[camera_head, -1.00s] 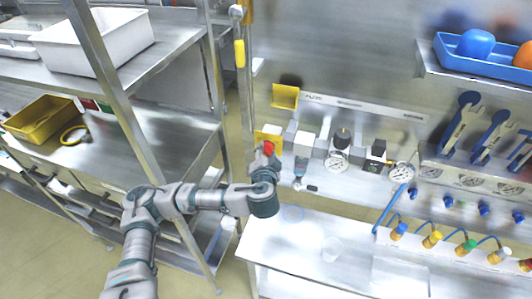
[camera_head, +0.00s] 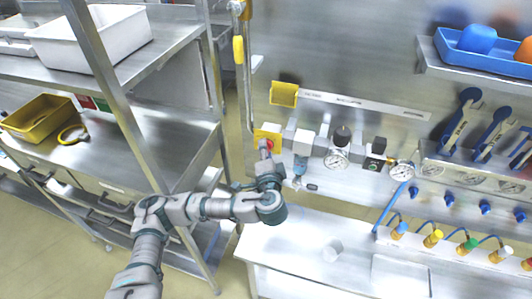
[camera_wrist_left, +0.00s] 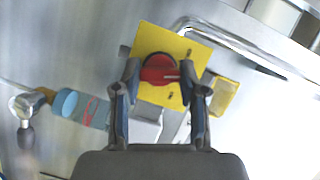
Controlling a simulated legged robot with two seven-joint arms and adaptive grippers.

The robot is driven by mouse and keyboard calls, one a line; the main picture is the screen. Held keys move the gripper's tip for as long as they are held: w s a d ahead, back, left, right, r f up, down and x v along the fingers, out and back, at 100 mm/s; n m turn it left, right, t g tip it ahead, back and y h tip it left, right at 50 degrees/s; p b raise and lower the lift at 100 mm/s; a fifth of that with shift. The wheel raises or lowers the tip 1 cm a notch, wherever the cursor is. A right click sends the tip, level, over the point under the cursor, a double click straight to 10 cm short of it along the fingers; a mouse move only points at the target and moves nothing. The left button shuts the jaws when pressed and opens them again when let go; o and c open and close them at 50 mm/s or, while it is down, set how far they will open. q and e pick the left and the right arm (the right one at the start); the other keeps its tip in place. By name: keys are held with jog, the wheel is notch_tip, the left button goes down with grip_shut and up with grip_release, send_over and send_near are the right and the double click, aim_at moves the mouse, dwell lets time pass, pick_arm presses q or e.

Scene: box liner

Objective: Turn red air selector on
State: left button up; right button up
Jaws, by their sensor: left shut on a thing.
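The red air selector (camera_wrist_left: 158,68) is a round red knob on a square yellow plate (camera_wrist_left: 190,50) in the left wrist view. In the head view the yellow plate (camera_head: 263,131) is on the back wall panel, left of the air units, with a little of the red knob (camera_head: 268,144) showing. My left gripper (camera_wrist_left: 158,72) is shut on the knob, one finger on each side of it. In the head view my left gripper (camera_head: 265,152) is at the plate, and its fingers are hard to make out. My right gripper is not in view.
A yellow bracket (camera_head: 284,94) is above the plate. Pressure gauges (camera_head: 336,161) and valves are to its right. A metal shelf rack with a white bin (camera_head: 95,38) and a yellow bin (camera_head: 38,116) is at left. A white bench (camera_head: 300,245) lies below.

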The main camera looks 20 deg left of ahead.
pick_arm(q)
jog(key=shift+a+f+m+t+b, duration=0.1)
jog(key=shift+m+t, duration=0.65)
jog(key=shift+m, duration=1.4)
jog(key=shift+d+f+m+t+b, duration=0.15)
jog(key=shift+m+t, duration=0.65)
jog(key=shift+m, duration=1.4)
jog(key=shift+a+f+m+t+b, duration=0.15)
jog(key=shift+m+t, duration=0.6)
jog(key=shift+m, duration=1.4)
jog(key=shift+r, duration=0.1)
jog(key=o, duration=0.9)
jog(key=shift+c, duration=0.2)
jog(key=shift+o, duration=1.4)
jog(key=shift+w, duration=0.1)
jog(key=shift+w+a, duration=0.1)
jog(key=shift+w, duration=0.05)
